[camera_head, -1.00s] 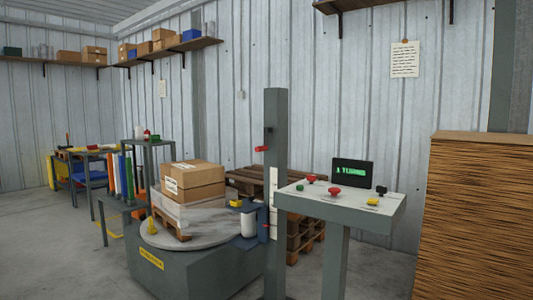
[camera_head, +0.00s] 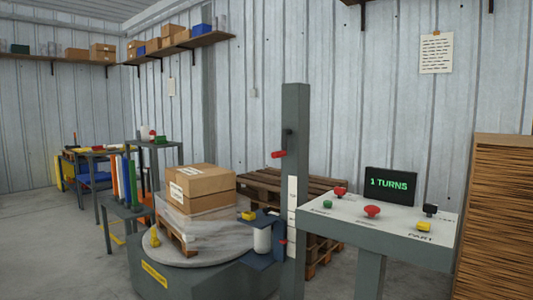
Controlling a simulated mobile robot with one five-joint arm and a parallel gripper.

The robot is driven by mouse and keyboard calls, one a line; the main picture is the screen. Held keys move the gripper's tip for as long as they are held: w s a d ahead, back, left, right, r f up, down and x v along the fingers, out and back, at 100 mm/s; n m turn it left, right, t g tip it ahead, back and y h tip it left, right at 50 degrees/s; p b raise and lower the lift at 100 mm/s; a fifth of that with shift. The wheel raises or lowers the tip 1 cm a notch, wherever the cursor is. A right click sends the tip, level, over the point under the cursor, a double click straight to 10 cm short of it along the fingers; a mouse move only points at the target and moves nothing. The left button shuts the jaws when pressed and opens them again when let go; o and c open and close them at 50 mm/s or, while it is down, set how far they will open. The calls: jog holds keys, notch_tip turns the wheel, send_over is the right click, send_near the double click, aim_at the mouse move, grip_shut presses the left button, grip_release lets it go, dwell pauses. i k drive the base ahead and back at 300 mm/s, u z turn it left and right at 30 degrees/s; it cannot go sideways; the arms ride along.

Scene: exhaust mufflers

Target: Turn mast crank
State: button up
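The grey upright mast (camera_head: 295,190) stands beside the turntable (camera_head: 170,251). A small black part (camera_head: 289,132) sticks out near its top, and a red part (camera_head: 279,154) juts from its left side below. I cannot tell which of these is the crank. A carriage (camera_head: 262,222) with a white roll (camera_head: 262,240) and a yellow piece (camera_head: 248,216) sits low on the mast's left. On the console (camera_head: 335,228) to the right, a black screen (camera_head: 390,186) reads "1 TURNS" in green. My gripper is not in view.
Cardboard boxes (camera_head: 205,187) sit wrapped on a small pallet on the turntable. The console bears red, green, yellow and black controls. Wooden pallets (camera_head: 325,184) are stacked behind the mast. A tall wooden-sided block (camera_head: 497,230) bounds the right. Open floor lies at the left.

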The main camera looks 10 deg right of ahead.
aim_at(285, 132)
jog(key=u, duration=0.55)
jog(key=i, duration=1)
jog(key=u, duration=0.5)
